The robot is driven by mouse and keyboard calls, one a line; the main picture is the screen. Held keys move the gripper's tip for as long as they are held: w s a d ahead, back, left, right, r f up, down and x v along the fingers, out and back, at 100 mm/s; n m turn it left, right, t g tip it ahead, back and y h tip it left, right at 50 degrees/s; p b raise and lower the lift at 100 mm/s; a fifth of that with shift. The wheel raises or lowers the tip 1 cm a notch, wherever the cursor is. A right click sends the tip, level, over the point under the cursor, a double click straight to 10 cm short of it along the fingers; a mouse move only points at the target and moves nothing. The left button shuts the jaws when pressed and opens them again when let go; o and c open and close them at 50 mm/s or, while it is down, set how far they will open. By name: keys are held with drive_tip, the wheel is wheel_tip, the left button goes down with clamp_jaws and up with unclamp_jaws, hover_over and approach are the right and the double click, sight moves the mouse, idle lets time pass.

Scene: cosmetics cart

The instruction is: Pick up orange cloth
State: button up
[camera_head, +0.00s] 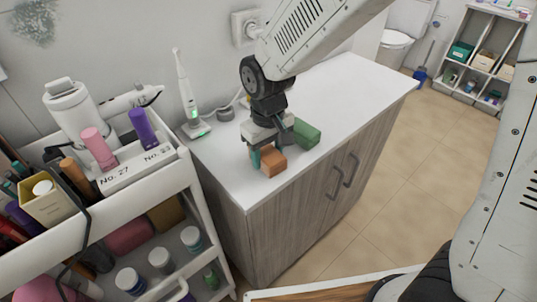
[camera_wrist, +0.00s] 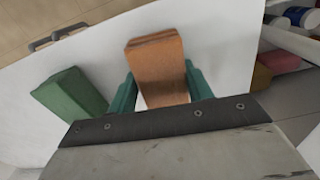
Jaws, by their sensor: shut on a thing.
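The orange cloth (camera_head: 272,162) is a small folded block near the front left part of the white cabinet top. In the wrist view the orange cloth (camera_wrist: 158,66) lies between the two teal fingers. My gripper (camera_head: 262,156) points down over the cabinet and is shut on the orange cloth, with a finger on each side of it in the wrist view (camera_wrist: 158,92). I cannot tell whether the cloth still touches the surface.
A green folded cloth (camera_head: 306,133) lies beside my gripper. An electric toothbrush (camera_head: 188,95) stands on the cabinet top (camera_head: 355,90) by the wall. A cart (camera_head: 190,180) with bottles stands at left. The cabinet's right part is clear.

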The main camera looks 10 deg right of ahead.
sight(268, 154)
drive_tip(key=shift+r, duration=0.55)
drive_tip(key=r, duration=0.1)
drive_tip(key=s+r, duration=0.1)
drive_tip(key=shift+r, duration=0.3)
drive_tip(key=s+d+r, duration=0.1)
drive_tip(key=s, duration=1.4)
drive_tip(key=shift+r, duration=0.15)
drive_tip(key=shift+o, duration=0.4)
